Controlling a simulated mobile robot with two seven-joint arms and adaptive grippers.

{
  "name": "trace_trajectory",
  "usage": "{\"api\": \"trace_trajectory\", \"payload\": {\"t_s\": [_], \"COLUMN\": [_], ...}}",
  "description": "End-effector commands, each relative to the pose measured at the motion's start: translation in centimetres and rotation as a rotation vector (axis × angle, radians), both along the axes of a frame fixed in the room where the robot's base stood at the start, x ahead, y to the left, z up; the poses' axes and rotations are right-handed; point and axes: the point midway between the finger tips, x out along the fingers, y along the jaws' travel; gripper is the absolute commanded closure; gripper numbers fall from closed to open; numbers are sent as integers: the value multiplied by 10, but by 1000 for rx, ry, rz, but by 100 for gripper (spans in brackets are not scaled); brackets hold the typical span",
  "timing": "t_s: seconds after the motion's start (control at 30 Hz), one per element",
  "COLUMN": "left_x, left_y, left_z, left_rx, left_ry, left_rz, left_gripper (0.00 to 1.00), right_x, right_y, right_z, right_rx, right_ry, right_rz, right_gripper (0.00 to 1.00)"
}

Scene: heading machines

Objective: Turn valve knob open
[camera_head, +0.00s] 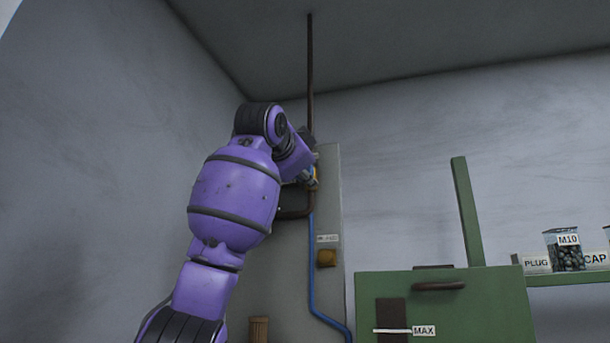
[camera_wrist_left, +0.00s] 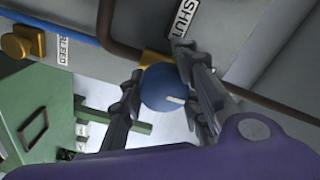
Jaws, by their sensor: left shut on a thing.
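The valve knob (camera_wrist_left: 165,90) is round and blue with a white mark on its face, in the middle of the left wrist view. It sits on a yellow valve body (camera_wrist_left: 152,58) on a dark pipe. My left gripper (camera_wrist_left: 160,78) is shut on the knob, one finger on each side of it. A "SHUT" label (camera_wrist_left: 184,18) is on the panel beside the knob. In the head view my left gripper (camera_head: 308,177) is mostly hidden by my purple arm, and the knob cannot be made out clearly. My right gripper is in neither view.
A grey panel (camera_head: 329,205) carries brown and blue pipes. A yellow fitting (camera_head: 326,258) with a small label is lower on it. A green machine (camera_head: 450,300) marked "MAX" stands right, with a shelf (camera_head: 570,279) of containers beyond. Walls are close behind.

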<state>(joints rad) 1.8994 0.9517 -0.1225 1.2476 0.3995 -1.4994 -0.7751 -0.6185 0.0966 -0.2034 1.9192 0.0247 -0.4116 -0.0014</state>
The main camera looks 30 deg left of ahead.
Motion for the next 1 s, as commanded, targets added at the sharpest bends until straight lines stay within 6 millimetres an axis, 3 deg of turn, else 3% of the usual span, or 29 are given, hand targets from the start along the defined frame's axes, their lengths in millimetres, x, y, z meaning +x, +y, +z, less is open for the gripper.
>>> {"api": "trace_trajectory", "payload": {"t_s": [0.2, 0.23, 0.37, 0.77, 1.0], "left_x": [3, 3, 3, -6, -51], "left_y": [-2, -2, -1, -2, -13], "left_z": [-4, -4, -4, -1, -1], "left_rx": [0, -1, -1, -1, 2], "left_ry": [10, 11, 10, 4, 1], "left_rz": [-3, -2, -2, 0, -1], "left_gripper": [96, 67, 52, 52, 52], "right_x": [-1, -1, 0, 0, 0], "right_y": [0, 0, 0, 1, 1], "right_z": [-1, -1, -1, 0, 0], "right_rx": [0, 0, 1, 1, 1], "right_ry": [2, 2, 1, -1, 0], "right_rz": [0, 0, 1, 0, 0], "right_gripper": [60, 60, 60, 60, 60]}}
